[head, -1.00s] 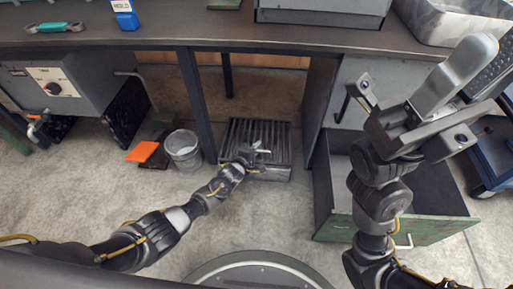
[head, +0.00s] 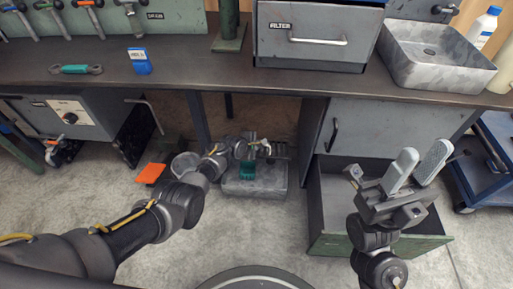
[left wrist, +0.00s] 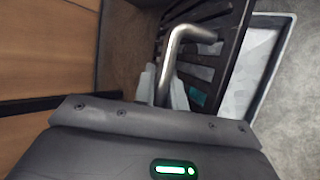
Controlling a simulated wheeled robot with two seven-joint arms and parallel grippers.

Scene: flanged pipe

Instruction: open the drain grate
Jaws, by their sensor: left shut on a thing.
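The drain is a grey box (head: 275,188) on the floor under the bench. Its dark slatted grate (head: 281,151) stands raised at the back of the box, partly hidden by my left gripper. My left gripper (head: 264,148) is shut on the grate's handle, a bent metal bar (left wrist: 178,48) that shows between the fingers in the left wrist view. There the grate's slats (left wrist: 202,72) are tilted away from the pale drain basin. A green object (head: 246,174) shows in the box. My right gripper (head: 425,158) is open and empty, near the open drawer.
An open drawer (head: 335,200) is to the right. The bench top (head: 200,88) overhangs the drain, with a bench leg (head: 200,120) close by. Floor in front is clear.

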